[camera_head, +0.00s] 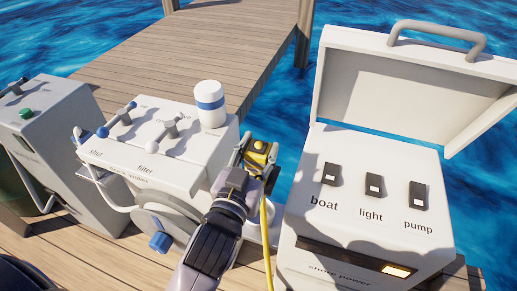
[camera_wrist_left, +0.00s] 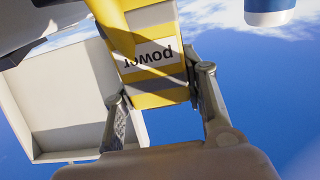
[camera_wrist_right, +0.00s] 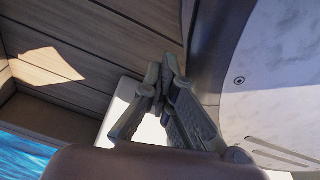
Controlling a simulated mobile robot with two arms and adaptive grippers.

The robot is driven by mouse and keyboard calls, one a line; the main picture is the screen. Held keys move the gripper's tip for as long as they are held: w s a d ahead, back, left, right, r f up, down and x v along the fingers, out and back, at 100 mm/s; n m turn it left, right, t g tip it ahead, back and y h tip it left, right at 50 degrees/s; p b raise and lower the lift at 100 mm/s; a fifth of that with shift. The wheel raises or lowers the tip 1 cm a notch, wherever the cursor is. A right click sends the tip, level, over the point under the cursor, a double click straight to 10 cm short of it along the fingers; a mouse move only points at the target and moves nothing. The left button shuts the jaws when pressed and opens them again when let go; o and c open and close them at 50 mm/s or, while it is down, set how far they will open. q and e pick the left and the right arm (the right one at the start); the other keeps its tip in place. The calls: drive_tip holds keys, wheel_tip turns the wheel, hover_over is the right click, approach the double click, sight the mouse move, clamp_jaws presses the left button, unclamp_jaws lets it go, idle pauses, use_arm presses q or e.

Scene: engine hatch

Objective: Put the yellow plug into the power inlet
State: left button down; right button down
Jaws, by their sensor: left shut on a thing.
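The yellow plug (camera_head: 260,147) is held up between the white valve unit and the shore power box. My left gripper (camera_head: 257,160) is shut on it. In the left wrist view the plug (camera_wrist_left: 160,92) sits between the two fingers, with a white label reading "power" upside down. A yellow cable (camera_head: 265,235) hangs from it, and it crosses the top of the left wrist view. My right gripper (camera_wrist_right: 163,75) shows in the right wrist view with its fingertips together and nothing seen between them. I cannot make out the power inlet in any view.
The shore power box (camera_head: 360,230) stands at right with its lid (camera_head: 345,70) raised and switches marked boat, light and pump. The valve unit (camera_head: 150,150) carries a white and blue canister (camera_head: 210,105). A grey-white cabinet (camera_head: 55,140) stands at left. Dock planks and water lie behind.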

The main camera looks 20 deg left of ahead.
use_arm(q)
drive_tip(key=shift+r, duration=0.35)
drive_tip(key=shift+r+p, duration=0.7)
drive_tip(key=shift+p, duration=0.3)
drive_tip(key=shift+r+p, duration=0.55)
drive_tip(key=shift+p, duration=0.05)
use_arm(e)
drive_tip(key=shift+g, duration=0.3)
drive_tip(key=shift+s+d+r, duration=0.2)
drive_tip(key=shift+s+r, duration=0.15)
drive_tip(key=shift+s, duration=0.45)
drive_tip(key=shift+s+d+r, duration=0.2)
drive_tip(key=shift+s+r, duration=0.1)
drive_tip(key=shift+s, duration=0.45)
drive_tip(key=shift+s+d+r, duration=0.2)
drive_tip(key=shift+s+r, duration=0.15)
drive_tip(key=shift+s, duration=0.45)
use_arm(q)
drive_tip(key=shift+r, duration=0.1)
